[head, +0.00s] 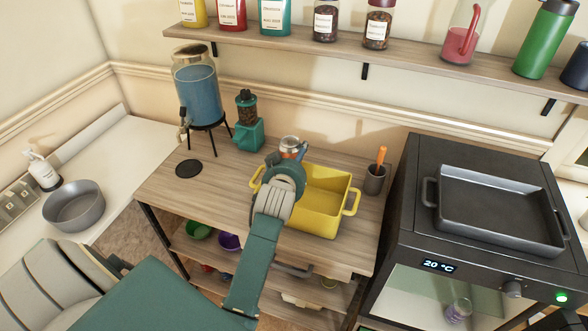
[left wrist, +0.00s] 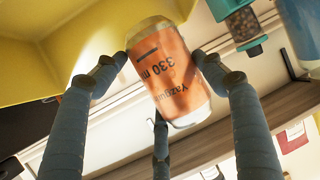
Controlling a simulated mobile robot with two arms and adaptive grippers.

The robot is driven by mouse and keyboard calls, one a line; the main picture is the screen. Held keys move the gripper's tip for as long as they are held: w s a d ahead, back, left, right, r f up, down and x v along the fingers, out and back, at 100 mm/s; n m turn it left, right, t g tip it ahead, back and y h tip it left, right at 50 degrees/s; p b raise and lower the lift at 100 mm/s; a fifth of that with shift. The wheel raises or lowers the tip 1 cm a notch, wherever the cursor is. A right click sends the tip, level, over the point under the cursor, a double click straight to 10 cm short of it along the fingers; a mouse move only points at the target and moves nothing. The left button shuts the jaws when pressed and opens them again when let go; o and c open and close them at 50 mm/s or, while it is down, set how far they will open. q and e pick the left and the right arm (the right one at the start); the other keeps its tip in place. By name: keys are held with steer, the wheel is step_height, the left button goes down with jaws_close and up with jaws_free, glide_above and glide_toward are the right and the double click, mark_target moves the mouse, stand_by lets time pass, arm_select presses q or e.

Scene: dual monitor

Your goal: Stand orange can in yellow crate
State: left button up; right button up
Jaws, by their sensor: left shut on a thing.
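The orange can (left wrist: 165,70), with black print reading "330 ml", sits between the fingers of my left gripper (left wrist: 160,72), which is shut on it. In the head view, its silver top (head: 289,143) shows just past my left gripper (head: 292,154), and the wrist hides most of its body. The yellow crate (head: 322,212) stands on the wooden table, its left part hidden by my arm. In the left wrist view, the crate (left wrist: 95,40) fills the upper left, beside the can. The can appears near the crate's back edge; its exact height cannot be told. My right gripper is out of view.
A grey cup (head: 374,180) with an orange-handled tool stands right of the crate. A teal grinder (head: 248,130) and a blue drink dispenser (head: 197,97) stand behind to the left. A black oven with a tray (head: 497,212) is at right. A jar shelf (head: 340,57) hangs above.

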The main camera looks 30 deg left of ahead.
arm_select(q)
step_height(320, 180, down, 4)
steer(key=shift+r, duration=0.1)
steer(key=shift+f, duration=0.6)
steer(key=o, duration=1.2)
